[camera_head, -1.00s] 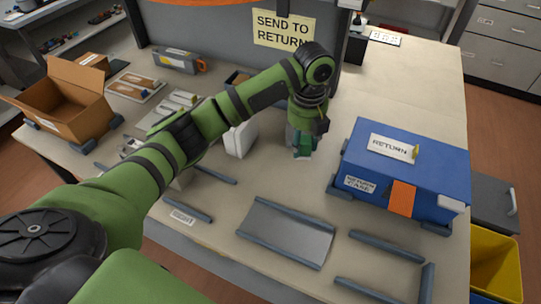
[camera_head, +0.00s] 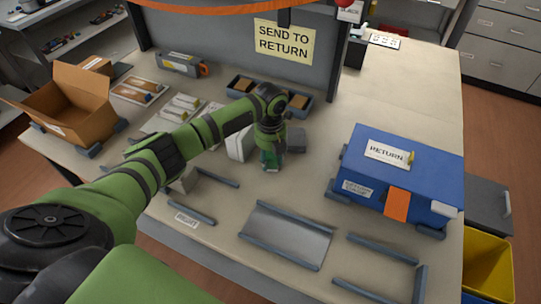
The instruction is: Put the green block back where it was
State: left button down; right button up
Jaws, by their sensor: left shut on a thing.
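The green block (camera_head: 270,159) is at the end of my left gripper (camera_head: 271,147), in the middle of the table. The gripper points down and is shut on the block. The block's upper part is hidden by the gripper, and I cannot tell whether its bottom touches the table. A white box-like thing (camera_head: 241,142) stands just left of the block, and a dark grey piece (camera_head: 296,140) is just to its right. My right gripper is out of view.
A blue RETURN case (camera_head: 413,165) stands at the right. A dark tray with brown blocks (camera_head: 242,85) lies behind my wrist. An open cardboard box (camera_head: 75,105) is at the left. A grey metal plate (camera_head: 290,238) and several rails lie in front. Table between plate and block is clear.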

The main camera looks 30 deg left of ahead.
aim_at(270, 156)
pick_arm(q)
jog(key=shift+f, duration=0.15)
jog(key=c, duration=0.7)
grip_release()
jog(key=shift+r, duration=0.35)
notch_tip(270, 156, up, 12)
jog(key=shift+f+b, duration=0.1)
jog(key=shift+b, duration=0.7)
